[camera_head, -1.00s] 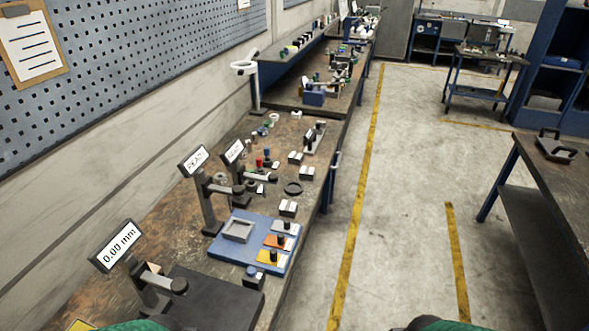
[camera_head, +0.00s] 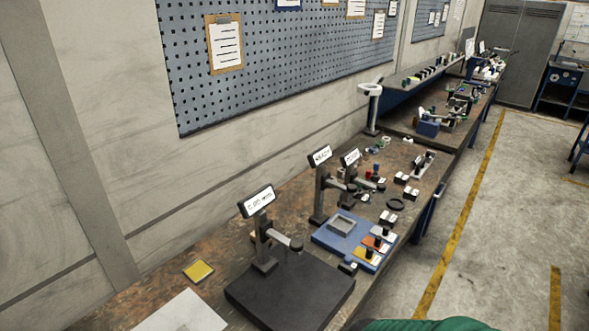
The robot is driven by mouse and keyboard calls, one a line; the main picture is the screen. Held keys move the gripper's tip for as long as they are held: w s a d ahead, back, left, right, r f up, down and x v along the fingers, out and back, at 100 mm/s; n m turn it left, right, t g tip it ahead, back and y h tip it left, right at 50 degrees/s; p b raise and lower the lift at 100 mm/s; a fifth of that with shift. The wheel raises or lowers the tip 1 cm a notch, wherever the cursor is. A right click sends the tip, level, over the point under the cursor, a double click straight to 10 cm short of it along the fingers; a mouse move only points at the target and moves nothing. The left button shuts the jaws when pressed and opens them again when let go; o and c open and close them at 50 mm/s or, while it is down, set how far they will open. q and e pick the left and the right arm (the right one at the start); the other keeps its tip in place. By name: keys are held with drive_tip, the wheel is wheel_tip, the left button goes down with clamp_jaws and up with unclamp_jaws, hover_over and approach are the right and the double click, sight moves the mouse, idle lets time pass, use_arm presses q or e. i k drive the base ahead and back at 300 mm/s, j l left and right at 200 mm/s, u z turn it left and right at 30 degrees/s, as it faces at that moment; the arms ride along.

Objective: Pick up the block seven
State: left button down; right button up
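Several small dark blocks with white tops stand on the workbench (camera_head: 240,235): one (camera_head: 388,218) is just beyond the blue tray (camera_head: 326,237), another (camera_head: 395,205) is behind it, and more (camera_head: 410,193) are farther back. A dark block (camera_head: 348,267) sits at the tray's near corner. Coloured tiles with black knobs lie on the tray. Any numbers on the blocks are too small to read, so I cannot tell which is block seven. Neither of my grippers is in view.
A measuring stand with a display (camera_head: 257,202) rises from a black plate (camera_head: 290,292) in front. Two more display stands (camera_head: 320,190) are behind it. A yellow tile (camera_head: 198,271) and white sheet (camera_head: 182,314) lie at left. The floor aisle (camera_head: 490,270) at right is clear.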

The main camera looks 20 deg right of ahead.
sight(400, 179)
drive_tip(key=i+l+u, duration=0.2)
drive_tip(key=l, duration=0.35)
drive_tip(key=i+l+u, duration=0.25)
drive_tip(key=l, duration=0.3)
drive_tip(key=l+u, duration=0.2)
drive_tip(key=l, duration=0.4)
drive_tip(key=i+l+u, duration=0.1)
drive_tip(key=l+u, duration=0.15)
drive_tip(key=l, duration=0.35)
drive_tip(key=i+l, duration=0.1)
drive_tip(key=l, duration=0.8)
drive_tip(key=i+l, duration=0.1)
drive_tip(key=l, duration=1.65)
drive_tip(key=i+l, duration=0.15)
drive_tip(key=l, duration=0.7)
